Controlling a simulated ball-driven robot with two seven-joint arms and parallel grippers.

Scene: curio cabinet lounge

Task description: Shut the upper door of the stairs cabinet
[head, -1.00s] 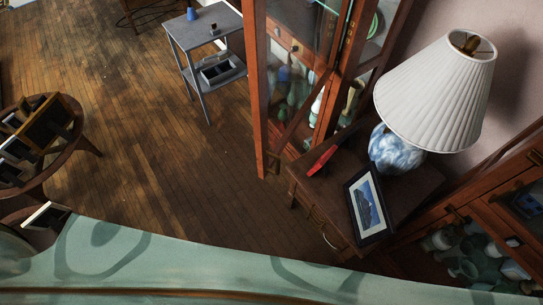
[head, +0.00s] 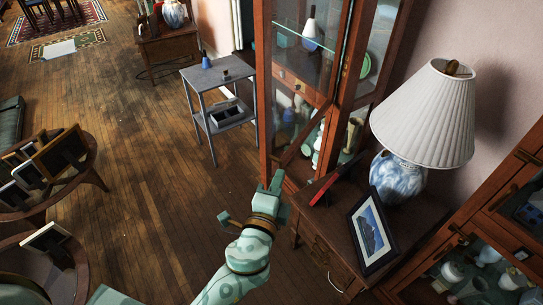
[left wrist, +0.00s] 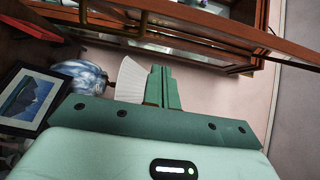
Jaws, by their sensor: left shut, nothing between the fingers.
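A tall wooden cabinet with glass panes (head: 350,85) stands at the upper middle of the head view. A framed glass door (head: 264,95) on it appears to stand out from the body; how far it is open is hard to tell. In the left wrist view a wooden door frame (left wrist: 225,32) with a metal handle (left wrist: 143,20) crosses the top. My left gripper (head: 275,183) is just below the door's lower corner in the head view; contact cannot be told. Its fingers (left wrist: 163,88) are together and empty. My right gripper is not in view.
A small wooden chest (head: 325,262) beside the cabinet bears a lamp (head: 425,115), a framed picture (head: 372,230) and a red item (head: 322,190). A grey side table (head: 205,75) stands left of the cabinet. Another glass-fronted cabinet (head: 480,235) is at lower right.

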